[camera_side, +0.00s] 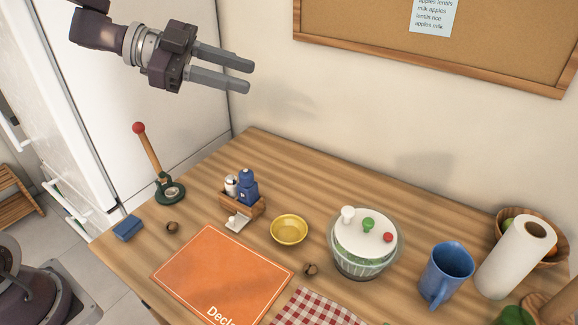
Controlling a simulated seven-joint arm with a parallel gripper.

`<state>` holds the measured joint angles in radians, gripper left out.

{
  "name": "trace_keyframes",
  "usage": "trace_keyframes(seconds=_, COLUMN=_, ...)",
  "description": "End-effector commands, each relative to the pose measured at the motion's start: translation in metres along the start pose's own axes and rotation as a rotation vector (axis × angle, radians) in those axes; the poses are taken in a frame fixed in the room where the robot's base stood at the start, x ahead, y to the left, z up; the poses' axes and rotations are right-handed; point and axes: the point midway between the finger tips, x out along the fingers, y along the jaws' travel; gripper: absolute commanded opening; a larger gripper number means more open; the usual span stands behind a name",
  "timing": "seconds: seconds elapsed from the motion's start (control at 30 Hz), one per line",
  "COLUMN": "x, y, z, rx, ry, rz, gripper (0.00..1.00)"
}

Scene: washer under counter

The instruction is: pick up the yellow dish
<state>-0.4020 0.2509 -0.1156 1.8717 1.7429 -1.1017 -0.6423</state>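The yellow dish (289,230) is a small shallow round bowl on the wooden counter, near the middle of the view. It looks empty. My gripper (251,76) is high above the counter, up and to the left of the dish in the picture. Its two grey fingers point right, with a clear gap between them. It is open and holds nothing.
A caddy (241,205) with bottles stands close left of the dish. A lidded glass bowl (365,242) stands to its right.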

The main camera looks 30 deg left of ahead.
Motion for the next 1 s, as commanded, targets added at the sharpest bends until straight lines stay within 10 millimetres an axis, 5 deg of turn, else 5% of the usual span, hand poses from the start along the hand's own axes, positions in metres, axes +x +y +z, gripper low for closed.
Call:
trace_keyframes(seconds=0.1, x=0.019, y=0.039, z=0.056, rx=-0.034, ry=0.017, rz=0.067, gripper=0.31)
trace_keyframes(seconds=0.6, x=0.125, y=0.171, z=0.312, rx=-0.011, ry=0.016, rz=0.058, gripper=0.31)
trace_keyframes(seconds=0.73, x=0.137, y=0.183, z=0.339, rx=-0.006, ry=0.018, rz=0.056, gripper=0.31)
trace_keyframes(seconds=1.0, x=0.175, y=0.188, z=0.337, rx=-0.005, ry=0.019, rz=0.059, gripper=0.31)
